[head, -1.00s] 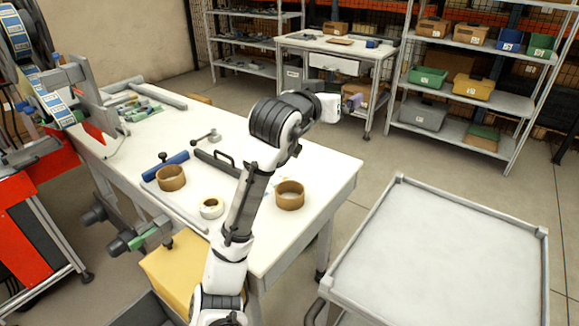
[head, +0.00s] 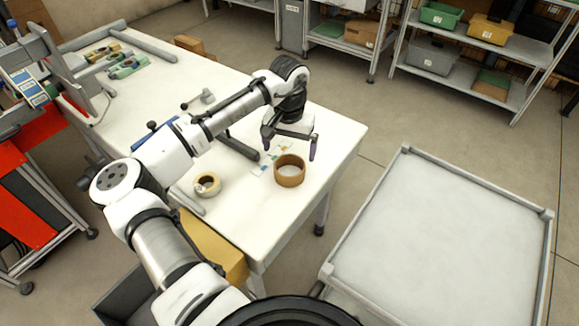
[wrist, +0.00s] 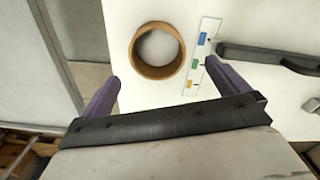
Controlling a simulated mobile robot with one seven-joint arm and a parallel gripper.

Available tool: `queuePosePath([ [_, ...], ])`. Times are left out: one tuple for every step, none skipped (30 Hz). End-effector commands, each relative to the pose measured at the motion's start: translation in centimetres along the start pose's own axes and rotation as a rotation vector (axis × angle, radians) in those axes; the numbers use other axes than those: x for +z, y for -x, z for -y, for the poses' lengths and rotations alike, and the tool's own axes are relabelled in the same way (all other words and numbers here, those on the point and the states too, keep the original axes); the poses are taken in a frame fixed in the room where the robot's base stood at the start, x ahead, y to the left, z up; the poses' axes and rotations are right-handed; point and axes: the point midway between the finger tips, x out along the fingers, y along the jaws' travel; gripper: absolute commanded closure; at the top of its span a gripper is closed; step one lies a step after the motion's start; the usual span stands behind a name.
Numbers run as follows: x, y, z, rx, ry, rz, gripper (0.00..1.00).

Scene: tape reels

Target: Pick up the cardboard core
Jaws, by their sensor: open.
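A brown cardboard core (head: 289,171) stands on its end on the white table near the right edge, with its hollow open upward. It also shows in the wrist view (wrist: 136,62), beyond and between the two purple fingers. My gripper (head: 290,147) is open and empty, pointing down above the table just behind the core. In the wrist view my gripper (wrist: 162,90) has its fingers spread wider than the core, and they do not touch it. The second brown core seen earlier is hidden behind my arm.
A cream tape roll (head: 207,184) lies on the table left of the core. A black-handled bar (head: 240,146) and a label strip (wrist: 198,60) are close by. An empty grey-rimmed cart (head: 440,240) stands to the right. Shelves (head: 470,65) stand at the back.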

Motion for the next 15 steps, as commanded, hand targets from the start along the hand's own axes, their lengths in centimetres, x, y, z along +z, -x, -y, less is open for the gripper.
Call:
queuePosePath([
  [0.0, -0.5, 0.0, 0.000, 0.000, 0.001, 0.00],
  [0.0, -0.8, 0.0, 0.000, 0.000, 0.001, 0.00],
  [0.0, -1.2, 0.0, 0.001, 0.000, -0.001, 0.00],
  [0.0, -1.4, 0.0, 0.001, 0.000, -0.001, 0.00],
  [0.0, -1.5, 0.0, 0.000, 0.000, -0.001, 0.00],
  [0.0, -1.7, 0.0, 0.000, -0.001, -0.001, 0.00],
  [0.0, -1.8, 0.0, -0.001, -0.001, -0.001, 0.00],
  [0.0, -2.0, 0.0, -0.001, -0.001, -0.001, 0.00],
  [0.1, -2.4, -0.1, -0.001, -0.001, -0.001, 0.00],
  [0.1, -2.7, -0.1, -0.001, -0.001, 0.000, 0.00],
  [0.1, -3.1, -0.1, -0.001, -0.001, -0.001, 0.00],
  [0.1, -3.7, -0.2, -0.001, -0.001, 0.000, 0.00],
  [0.1, -4.1, -0.2, -0.001, -0.001, 0.001, 0.00],
  [0.2, -4.5, -0.3, 0.000, -0.001, 0.000, 0.00],
  [0.1, -5.3, -0.3, 0.000, -0.001, 0.001, 0.00],
])
